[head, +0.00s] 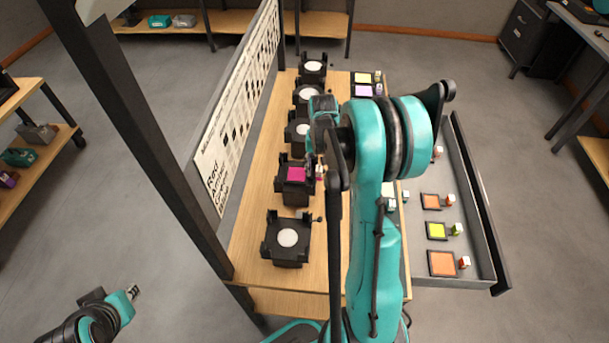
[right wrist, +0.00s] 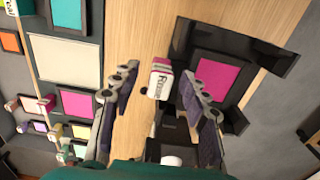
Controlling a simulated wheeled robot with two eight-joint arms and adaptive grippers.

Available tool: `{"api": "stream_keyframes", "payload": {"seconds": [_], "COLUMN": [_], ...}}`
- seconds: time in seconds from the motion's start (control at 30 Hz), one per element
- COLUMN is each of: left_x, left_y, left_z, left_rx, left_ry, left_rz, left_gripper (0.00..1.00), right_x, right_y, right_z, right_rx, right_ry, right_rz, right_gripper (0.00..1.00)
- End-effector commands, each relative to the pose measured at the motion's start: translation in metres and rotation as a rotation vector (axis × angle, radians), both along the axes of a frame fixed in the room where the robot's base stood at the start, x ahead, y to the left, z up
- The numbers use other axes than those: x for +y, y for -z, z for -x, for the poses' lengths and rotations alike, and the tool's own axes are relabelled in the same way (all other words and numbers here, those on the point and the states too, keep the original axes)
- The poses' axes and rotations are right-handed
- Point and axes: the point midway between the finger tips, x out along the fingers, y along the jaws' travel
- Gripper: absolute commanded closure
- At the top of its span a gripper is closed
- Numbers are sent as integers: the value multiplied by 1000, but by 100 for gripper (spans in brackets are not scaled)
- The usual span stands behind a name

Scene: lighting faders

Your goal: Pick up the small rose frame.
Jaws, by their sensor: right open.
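A magenta-filled frame (head: 297,174) sits in a black holder on the wooden bench; it also shows in the right wrist view (right wrist: 216,80). A white block with pink sides and lettering (right wrist: 160,80) stands at its edge. My right gripper (right wrist: 158,76) is open, with its fingers on either side of this block; I cannot tell whether they touch it. In the head view my right arm partly hides that gripper (head: 320,167). Another magenta frame (right wrist: 76,103) lies at the left of the right wrist view. My left gripper (head: 133,292) is far off at lower left, its jaws too small to judge.
Several black holders with white discs, one nearest the front (head: 288,238), line the bench. A printed upright board (head: 222,150) stands along their left. A grey drawer (head: 468,200) at right holds orange and yellow-green frames with small blocks. A dark post (head: 150,140) stands at left.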

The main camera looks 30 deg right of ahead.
Motion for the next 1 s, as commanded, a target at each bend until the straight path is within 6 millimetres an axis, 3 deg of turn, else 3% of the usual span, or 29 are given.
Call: {"api": "stream_keyframes", "payload": {"seconds": [0.03, 0.2, 0.63, 0.9, 1.0], "left_x": [0, 0, 0, 0, 0], "left_y": [0, 0, -3, -19, -24], "left_z": [0, 0, 0, 0, 0], "left_rx": [0, 0, 0, 0, 0], "left_ry": [0, 0, 0, 0, 0], "left_rz": [0, 0, 0, 0, 0], "left_gripper": [80, 80, 80, 80, 80], "right_x": [0, 0, 0, 0, -16], "right_y": [0, -1, -6, -44, -56], "right_z": [0, 0, 0, 0, -14], "right_rx": [0, 0, 0, 0, 0], "right_ry": [0, 0, 0, 0, 3], "right_rz": [0, 0, 0, 0, 0], "right_gripper": [60, 100, 100, 100, 100]}}
